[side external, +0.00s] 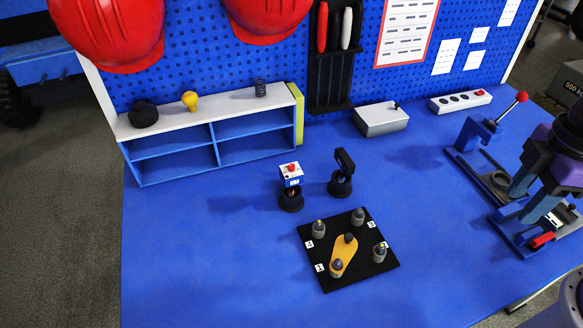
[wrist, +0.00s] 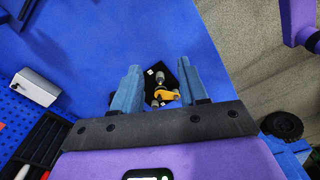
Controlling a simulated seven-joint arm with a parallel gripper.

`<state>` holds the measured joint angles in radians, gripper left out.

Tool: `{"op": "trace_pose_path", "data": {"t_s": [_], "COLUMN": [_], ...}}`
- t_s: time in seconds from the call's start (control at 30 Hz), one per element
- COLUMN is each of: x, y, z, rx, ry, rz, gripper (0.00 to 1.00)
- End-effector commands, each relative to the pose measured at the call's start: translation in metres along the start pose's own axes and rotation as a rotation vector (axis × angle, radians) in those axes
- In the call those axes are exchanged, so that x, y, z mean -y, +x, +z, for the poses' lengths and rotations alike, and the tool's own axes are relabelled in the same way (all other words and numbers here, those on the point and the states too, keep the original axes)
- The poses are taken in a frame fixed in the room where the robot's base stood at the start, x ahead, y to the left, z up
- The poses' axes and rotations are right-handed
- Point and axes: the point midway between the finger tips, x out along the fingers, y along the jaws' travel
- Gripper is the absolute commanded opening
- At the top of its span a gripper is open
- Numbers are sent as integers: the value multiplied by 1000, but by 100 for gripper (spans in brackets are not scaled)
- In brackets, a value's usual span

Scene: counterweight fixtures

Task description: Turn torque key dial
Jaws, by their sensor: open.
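The dial is a black square plate (side external: 372,280) lying on the blue table, with several grey posts and small white number labels near its corners. A yellow pointer key (side external: 345,253) with a dark central knob (side external: 348,240) lies over it, its narrow end at the front-left post (side external: 337,267). In the wrist view the yellow key (wrist: 170,95) shows small beyond the fingers, with part of the plate hidden. My gripper (side external: 524,200) is at the far right in the side view, well apart from the dial. Its blue fingers (wrist: 157,72) are spread and empty.
A blue fixture with a red-knobbed lever (side external: 521,97) stands by my gripper, with a red-handled clamp (side external: 541,240) nearby. Two small black-based devices (side external: 291,203) (side external: 341,186) stand behind the dial. A shelf (side external: 217,150) and grey box (side external: 381,120) line the back. The front table is clear.

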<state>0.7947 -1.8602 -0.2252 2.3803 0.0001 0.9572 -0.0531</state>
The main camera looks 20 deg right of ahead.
Motion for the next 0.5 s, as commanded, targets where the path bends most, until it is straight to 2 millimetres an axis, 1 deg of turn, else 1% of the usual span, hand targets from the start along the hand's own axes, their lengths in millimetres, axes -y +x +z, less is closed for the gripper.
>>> {"op": "trace_pose_path", "data": {"t_s": [0.03, 0.07, 0.1, 0.17, 0.2, 0.27, 0.3, 0.37, 0.4, 0.47, 0.5], "x": [-6, -10, -15, -23, -29, -37, -42, -51, -56, -64, -70], "y": [-5, -8, -12, -18, -21, -26, -28, -32, -34, -37, -38], "z": [-21, -33, -49, -73, -88, -112, -127, -149, -164, -185, -200], "rx": [0, 1, 1, 2, 3, 4, 6, 7, 7, 9, 9], "ry": [-8, -14, -22, -36, -43, -56, -65, -77, -87, -98, -106], "rz": [1, 2, 3, 4, 5, 6, 7, 8, 9, 10, 10], "gripper": [43, 43, 43, 43, 43, 43, 43, 43, 43, 43, 43]}}
